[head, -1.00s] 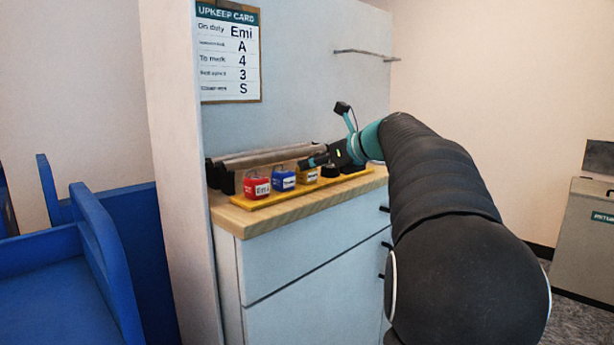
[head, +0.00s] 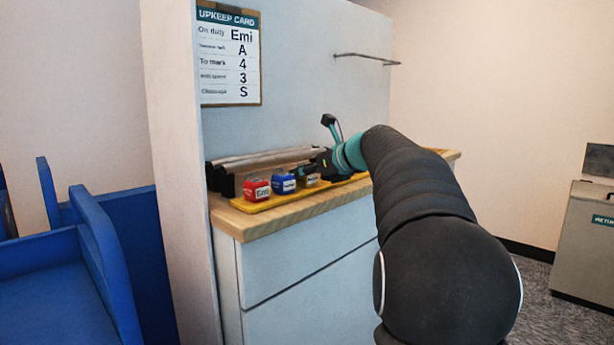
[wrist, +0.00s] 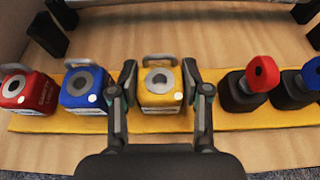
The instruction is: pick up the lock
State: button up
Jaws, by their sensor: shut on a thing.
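A red lock (head: 257,189) with a white label reading "Emi", a blue lock (head: 284,184) and a yellow lock (head: 311,181) stand in a row on a yellow tray (head: 246,207). In the wrist view the red lock (wrist: 28,89), blue lock (wrist: 86,90) and yellow lock (wrist: 161,88) show from above with grey shackles. My gripper (wrist: 160,82) is shut on the yellow lock, one finger on each side; the left finger is close beside the blue lock. In the head view my gripper (head: 308,171) partly hides the yellow lock.
Two black-based pieces, one with a red top (wrist: 263,73) and one with a blue top (wrist: 312,76), stand right of the yellow lock. Grey rollers (head: 262,160) lie behind the tray. An upkeep card (head: 229,55) hangs on the back panel.

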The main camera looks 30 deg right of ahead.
jog(key=shift+r, duration=0.15)
notch_tip(320, 180, up, 4)
jog(key=shift+r+p, duration=0.1)
jog(key=shift+p, duration=0.7)
jog(key=s+d+r+p, duration=0.3)
jog(key=s+r, duration=0.8)
jog(key=shift+s+p, duration=0.15)
jog(key=shift+p, duration=0.15)
